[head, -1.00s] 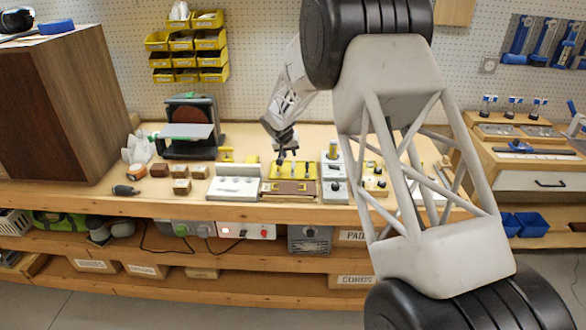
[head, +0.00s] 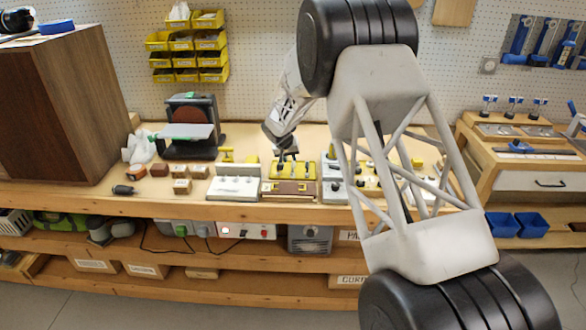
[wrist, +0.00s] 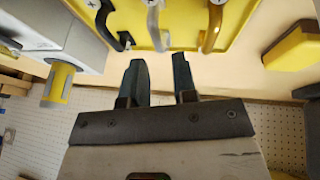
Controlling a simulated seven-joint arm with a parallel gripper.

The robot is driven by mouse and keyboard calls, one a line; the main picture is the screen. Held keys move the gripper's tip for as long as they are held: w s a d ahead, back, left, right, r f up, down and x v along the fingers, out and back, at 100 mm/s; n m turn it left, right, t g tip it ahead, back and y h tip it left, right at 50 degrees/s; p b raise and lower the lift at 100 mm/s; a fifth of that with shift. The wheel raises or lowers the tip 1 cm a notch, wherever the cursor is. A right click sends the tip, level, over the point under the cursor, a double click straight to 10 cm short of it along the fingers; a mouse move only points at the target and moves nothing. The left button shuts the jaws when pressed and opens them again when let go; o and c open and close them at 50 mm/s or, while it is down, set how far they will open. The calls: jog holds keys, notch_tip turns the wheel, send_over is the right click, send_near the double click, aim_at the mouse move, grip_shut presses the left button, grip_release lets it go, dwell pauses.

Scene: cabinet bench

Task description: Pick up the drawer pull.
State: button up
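Several drawer pulls stand on a yellow tray (wrist: 183,15) on the bench; the tray also shows in the head view (head: 304,169). In the wrist view a black pull (wrist: 108,22), a silver-grey pull (wrist: 155,25) and a brass-coloured pull (wrist: 213,28) are in a row, partly cut off by the top edge. My gripper (wrist: 159,58) is open, with nothing visible between its two dark fingers. The silver-grey pull lies just past the fingertips, in line with the gap. In the head view my gripper (head: 287,157) is low over the tray's back part; contact cannot be told.
A grey block with a yellow-banded knob (wrist: 59,82) is close to the fingers in the wrist view. A yellow block (wrist: 296,46) is on the other side. A white fixture (head: 235,186) stands left of the tray. Small blocks and a sander (head: 190,130) are farther left.

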aim_at(293, 163)
jog(key=shift+x, duration=2.6)
jog(key=shift+s, duration=0.1)
grip_shut()
